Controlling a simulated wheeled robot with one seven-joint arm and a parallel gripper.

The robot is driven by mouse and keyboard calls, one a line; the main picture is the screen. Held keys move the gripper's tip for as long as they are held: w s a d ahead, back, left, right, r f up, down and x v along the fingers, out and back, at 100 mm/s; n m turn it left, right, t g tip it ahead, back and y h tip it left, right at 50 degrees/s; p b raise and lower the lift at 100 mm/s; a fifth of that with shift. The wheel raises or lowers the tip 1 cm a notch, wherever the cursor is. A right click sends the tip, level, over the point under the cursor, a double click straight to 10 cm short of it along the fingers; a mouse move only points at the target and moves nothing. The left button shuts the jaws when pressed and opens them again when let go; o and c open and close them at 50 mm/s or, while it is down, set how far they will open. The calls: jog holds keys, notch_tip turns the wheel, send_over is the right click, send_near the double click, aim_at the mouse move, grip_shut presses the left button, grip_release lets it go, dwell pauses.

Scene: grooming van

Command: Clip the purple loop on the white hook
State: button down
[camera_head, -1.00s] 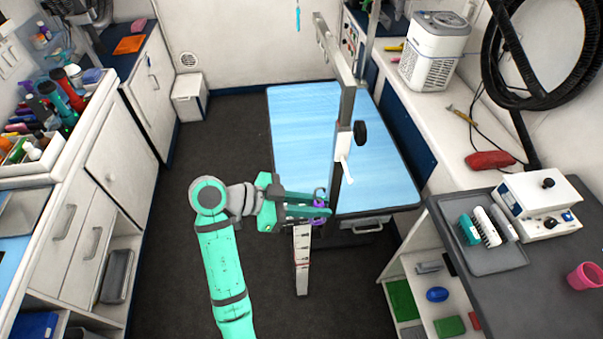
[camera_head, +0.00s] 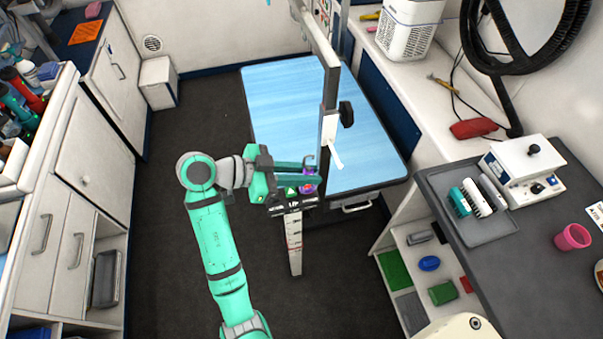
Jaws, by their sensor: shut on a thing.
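The purple loop (camera_head: 308,186) is between the fingertips of my gripper (camera_head: 309,175), near the front left edge of the blue table. My gripper is shut on it; the fingers hide part of the loop, and a small grey metal piece shows at its top. The white hook (camera_head: 334,154) sticks out low on the grey upright post, above the blue tabletop. The loop appears below and left of the hook in the picture, apart from it. I cannot tell their difference in depth.
The grey post (camera_head: 331,85) rises beside my gripper, with a black knob (camera_head: 346,114) on it. The blue table (camera_head: 285,110) lies behind. A dark counter (camera_head: 540,260) is at the right. The floor at left is clear.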

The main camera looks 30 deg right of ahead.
jog(key=r+x, duration=0.1)
jog(key=x, duration=0.5)
jog(key=shift+s+d, duration=0.2)
jog(key=shift+d, duration=0.4)
dwell(0.5)
jog(key=c, duration=1.6)
grip_release()
jog(key=shift+a+r, duration=0.1)
jog(key=shift+v, duration=3.4)
